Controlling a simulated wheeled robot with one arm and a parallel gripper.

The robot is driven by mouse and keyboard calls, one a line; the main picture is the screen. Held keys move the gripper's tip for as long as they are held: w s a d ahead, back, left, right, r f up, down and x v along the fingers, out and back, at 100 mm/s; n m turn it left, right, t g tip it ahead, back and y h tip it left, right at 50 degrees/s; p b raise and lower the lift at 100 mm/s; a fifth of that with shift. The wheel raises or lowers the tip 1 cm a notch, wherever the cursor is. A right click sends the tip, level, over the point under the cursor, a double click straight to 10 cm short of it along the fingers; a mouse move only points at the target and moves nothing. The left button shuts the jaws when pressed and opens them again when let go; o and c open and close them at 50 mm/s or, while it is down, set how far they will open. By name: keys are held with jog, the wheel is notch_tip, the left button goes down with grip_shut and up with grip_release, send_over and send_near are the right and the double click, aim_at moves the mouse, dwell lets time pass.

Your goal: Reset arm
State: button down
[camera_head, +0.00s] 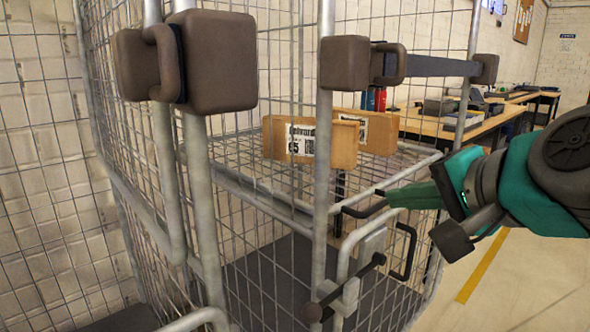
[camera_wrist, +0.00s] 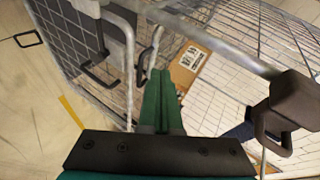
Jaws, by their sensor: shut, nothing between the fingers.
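My gripper (camera_head: 394,199) comes in from the right in the head view, beside the front of a wire cage trolley (camera_head: 322,190). In the wrist view my gripper (camera_wrist: 160,74) shows as two green fingers lying side by side, shut and empty. The fingertips are close to the cage's grey frame bars and a dark handle (camera_head: 364,211); I cannot tell whether they touch. Two cardboard boxes with white labels, one in front (camera_head: 318,145) and one behind (camera_head: 380,130), sit on the cage's wire shelf.
Dark latch blocks (camera_head: 345,64) stick out from the cage posts. A black hooked handle (camera_head: 405,250) sits on the lower cage door. A wooden workbench (camera_head: 470,125) stands behind. The floor (camera_head: 540,275) at the lower right is clear, with a yellow line.

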jog(key=s+a+f+n+g, duration=0.2)
jog(key=a+f+n+g, duration=0.15)
jog(key=f, duration=0.85)
jog(key=s+d+f+n+g+h+p, duration=0.1)
jog(key=s+f+n+g+h, duration=0.1)
jog(key=s+f+g, duration=0.3)
jog(key=s+d+f+n+g+h+p, duration=0.1)
jog(key=s+f+n+g, duration=0.4)
jog(key=s+f, duration=0.6)
notch_tip(320, 180, down, 3)
jog(key=shift+s+d+r+h, duration=0.1)
jog(key=shift+s+d+h, duration=0.05)
jog(key=shift+d+h, duration=0.65)
